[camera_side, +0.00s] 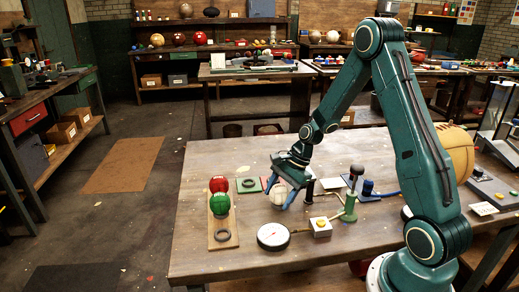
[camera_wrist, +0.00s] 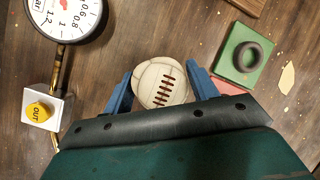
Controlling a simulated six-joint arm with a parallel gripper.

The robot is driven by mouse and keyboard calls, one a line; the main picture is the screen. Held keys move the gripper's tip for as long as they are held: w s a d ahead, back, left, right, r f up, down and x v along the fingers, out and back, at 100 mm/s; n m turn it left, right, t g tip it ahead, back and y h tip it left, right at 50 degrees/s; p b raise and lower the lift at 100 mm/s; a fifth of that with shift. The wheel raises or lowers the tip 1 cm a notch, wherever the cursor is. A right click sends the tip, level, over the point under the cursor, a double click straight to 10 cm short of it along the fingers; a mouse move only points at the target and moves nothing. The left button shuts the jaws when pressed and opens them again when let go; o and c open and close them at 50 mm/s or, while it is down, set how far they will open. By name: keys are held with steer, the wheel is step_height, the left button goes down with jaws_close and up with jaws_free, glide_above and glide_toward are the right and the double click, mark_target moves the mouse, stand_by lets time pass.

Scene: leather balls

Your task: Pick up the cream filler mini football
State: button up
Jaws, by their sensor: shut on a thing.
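A cream mini football (camera_wrist: 165,86) with dark red-brown laces sits between the two blue fingers of my gripper (camera_wrist: 160,84) in the wrist view. The gripper is shut on it, one finger at each side. A second pale rounded outline shows at its upper left edge; I cannot tell whether it is another ball. In the side view the cream football (camera_side: 278,195) is partly hidden by the fingers of my gripper (camera_side: 278,193), which points down over the wooden table. I cannot tell whether the ball touches the table.
Left of it, a red ball (camera_side: 219,184) and a green ball (camera_side: 220,203) stand on a wooden board. A pressure gauge (camera_side: 273,236) with a valve block (camera_side: 320,227) is in front. A green pad with a black ring (camera_wrist: 247,52) lies nearby. A dark-topped post (camera_side: 356,178) stands right.

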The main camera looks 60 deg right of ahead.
mark_target(280, 186)
step_height(280, 186, up, 20)
stand_by(0.7)
